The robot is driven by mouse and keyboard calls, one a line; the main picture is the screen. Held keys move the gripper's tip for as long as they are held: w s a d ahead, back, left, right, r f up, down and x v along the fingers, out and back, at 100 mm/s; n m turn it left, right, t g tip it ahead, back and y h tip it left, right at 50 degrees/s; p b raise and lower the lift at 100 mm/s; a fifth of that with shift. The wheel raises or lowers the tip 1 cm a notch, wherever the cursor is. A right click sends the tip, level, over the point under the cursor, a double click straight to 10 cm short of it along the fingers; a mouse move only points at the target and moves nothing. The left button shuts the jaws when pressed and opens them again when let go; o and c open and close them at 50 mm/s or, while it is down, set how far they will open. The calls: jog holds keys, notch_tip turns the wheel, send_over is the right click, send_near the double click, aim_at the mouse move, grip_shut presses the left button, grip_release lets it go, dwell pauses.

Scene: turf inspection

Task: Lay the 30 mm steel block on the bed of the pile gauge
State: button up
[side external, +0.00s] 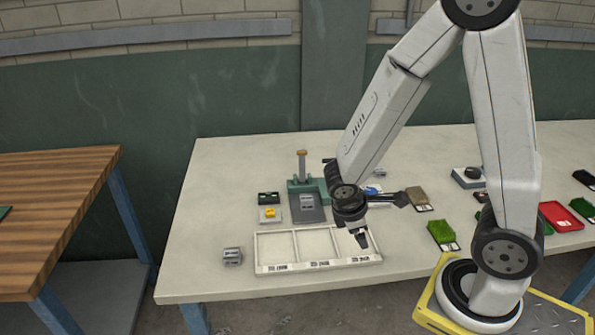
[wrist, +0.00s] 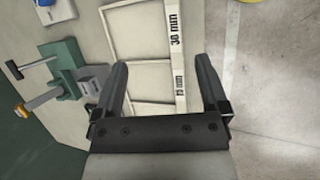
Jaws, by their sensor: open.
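The pile gauge (side external: 323,187) has a green base, an upright post with a tan top and a dark grey bed (side external: 308,216). A grey steel block (side external: 307,202) rests on the bed; its size marking is too small to read. The gauge also shows at the left of the wrist view (wrist: 66,66), with the grey block (wrist: 93,82) beside its base. A second grey block (side external: 232,256) sits on the table left of the tray. My gripper (side external: 362,240) is open and empty above the tray's right compartment, apart from both blocks.
The white three-compartment tray (side external: 318,265) looks empty; one label in the wrist view (wrist: 175,28) reads 30 mm. A yellow piece (side external: 270,213) and a black box (side external: 268,197) stand left of the gauge. Green turf samples (side external: 441,232) and a red tray (side external: 560,215) lie right.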

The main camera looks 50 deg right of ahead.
jog(key=w+a+r+m+t+y, duration=0.3)
jog(key=a+m, duration=0.3)
jog(key=m, duration=0.2)
jog(key=shift+a+r+t+y, duration=0.25)
jog(key=shift+r+t+y, duration=0.05)
jog(key=shift+r+y, duration=0.6)
